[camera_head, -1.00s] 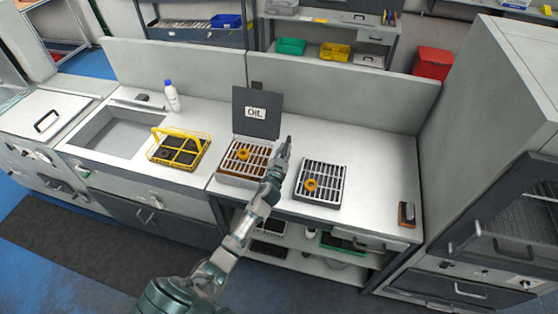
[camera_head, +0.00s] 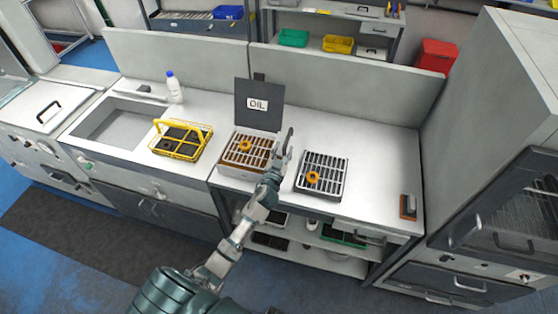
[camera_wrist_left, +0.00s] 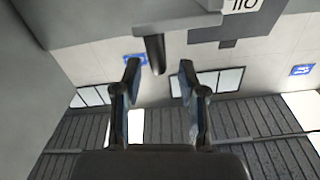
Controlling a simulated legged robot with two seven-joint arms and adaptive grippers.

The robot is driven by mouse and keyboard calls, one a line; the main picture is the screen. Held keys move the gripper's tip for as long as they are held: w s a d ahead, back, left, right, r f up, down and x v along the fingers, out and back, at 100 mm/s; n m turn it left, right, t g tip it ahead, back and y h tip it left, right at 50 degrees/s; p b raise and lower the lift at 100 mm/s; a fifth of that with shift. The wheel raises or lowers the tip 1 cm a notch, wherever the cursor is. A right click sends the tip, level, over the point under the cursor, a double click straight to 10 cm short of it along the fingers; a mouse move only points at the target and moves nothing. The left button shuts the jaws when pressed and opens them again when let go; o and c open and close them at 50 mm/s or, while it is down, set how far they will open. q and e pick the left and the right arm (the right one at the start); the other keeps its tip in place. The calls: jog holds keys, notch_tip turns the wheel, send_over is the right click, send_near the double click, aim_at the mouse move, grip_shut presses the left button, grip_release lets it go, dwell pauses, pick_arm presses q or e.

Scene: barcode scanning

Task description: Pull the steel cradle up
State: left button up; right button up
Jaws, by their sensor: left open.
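A slotted metal rack (camera_head: 259,154) with an orange ring-shaped part (camera_head: 244,146) sits in the open tank, whose dark raised lid (camera_head: 258,92) reads OIL. A grey slotted tray (camera_head: 333,172) with a similar orange part (camera_head: 312,177) is to its right. I cannot tell for sure which is the steel cradle. My left gripper (camera_head: 286,140) is beside the OIL tank's right side, between it and the grey tray. In the left wrist view, its fingers (camera_wrist_left: 159,72) are open, with a dark rounded bar (camera_wrist_left: 155,55) near the gap between their tips. My right gripper is out of view.
A yellow wire basket (camera_head: 207,132) stands left by the sink (camera_head: 112,128), with a white bottle (camera_head: 173,90) behind. A small dark-and-orange block (camera_head: 408,207) lies at the counter's right front. The counter (camera_head: 380,150) behind the grey tray is clear.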

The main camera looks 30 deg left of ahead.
pick_arm(q)
jog(key=v, duration=0.7)
jog(key=shift+s, duration=0.3)
